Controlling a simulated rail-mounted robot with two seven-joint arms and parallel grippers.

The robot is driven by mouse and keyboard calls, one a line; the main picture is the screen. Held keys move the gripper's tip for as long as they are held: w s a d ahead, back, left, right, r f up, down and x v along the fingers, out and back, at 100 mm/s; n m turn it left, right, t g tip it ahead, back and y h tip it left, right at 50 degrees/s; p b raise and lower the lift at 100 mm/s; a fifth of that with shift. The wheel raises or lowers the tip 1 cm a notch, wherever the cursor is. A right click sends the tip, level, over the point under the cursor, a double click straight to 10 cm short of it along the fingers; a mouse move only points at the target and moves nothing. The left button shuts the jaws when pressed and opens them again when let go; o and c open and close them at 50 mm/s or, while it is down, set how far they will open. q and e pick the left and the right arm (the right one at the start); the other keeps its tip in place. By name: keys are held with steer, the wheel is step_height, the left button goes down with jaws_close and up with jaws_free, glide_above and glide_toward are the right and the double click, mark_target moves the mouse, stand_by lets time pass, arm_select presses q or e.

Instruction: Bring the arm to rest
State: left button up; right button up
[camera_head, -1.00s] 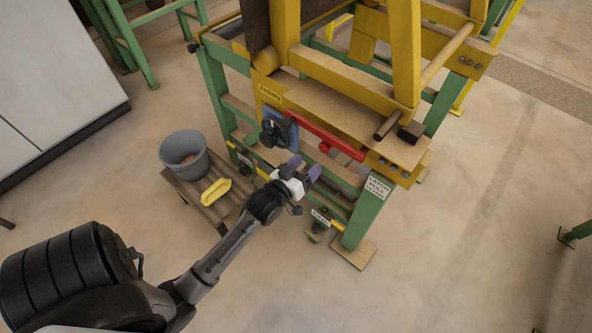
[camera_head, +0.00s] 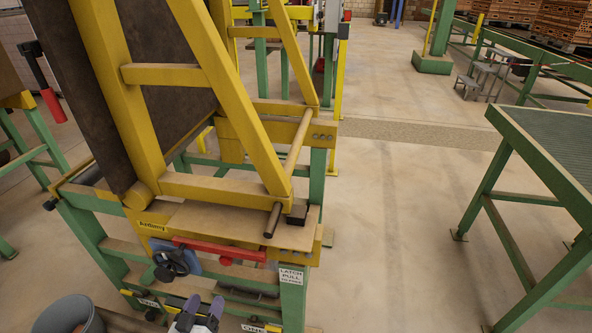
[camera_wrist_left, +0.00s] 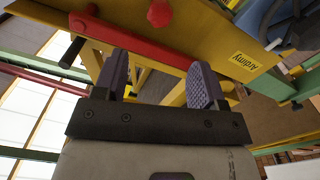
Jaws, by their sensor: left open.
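My left gripper (camera_head: 203,308) shows at the bottom of the head view, in front of the green and yellow machine frame (camera_head: 222,228). Its two purple fingertips stand apart with nothing between them. In the left wrist view the fingers (camera_wrist_left: 160,80) are open and empty, below a red bar (camera_wrist_left: 115,32) on the yellow beam. I cannot tell the exact gap between the fingers and the bar. The red bar also shows in the head view (camera_head: 218,250), with a blue and black part (camera_head: 178,262) at its left end. My right gripper is not in view.
A grey bucket (camera_head: 75,316) stands at the lower left. A "LATCH PULL" sign (camera_head: 291,276) is on the green leg. A green conveyor table (camera_head: 530,150) stands at the right. The floor (camera_head: 400,230) between the machine and the conveyor is clear.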

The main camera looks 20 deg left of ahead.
arm_select(q)
step_height(320, 180, down, 6)
steer(key=s+m+g, duration=0.2)
steer(key=g, duration=0.4)
steer(key=s+d+m+g+h, duration=0.2)
steer(key=s+d+g, duration=0.2)
steer(key=s+d, duration=0.1)
steer(key=s+d+r+m+g+h+p, duration=0.2)
steer(key=s+d+r+m+g+p, duration=0.2)
steer(key=s+d+r+p, duration=0.8)
step_height(320, 180, up, 39)
steer(key=s+a+p, duration=0.1)
steer(key=a+p, duration=0.1)
steer(key=p, duration=3.8)
steer(key=shift+s+p, duration=0.2)
steer(key=shift+p, duration=0.2)
steer(key=shift+a+r, duration=0.1)
steer(key=shift+s, duration=0.1)
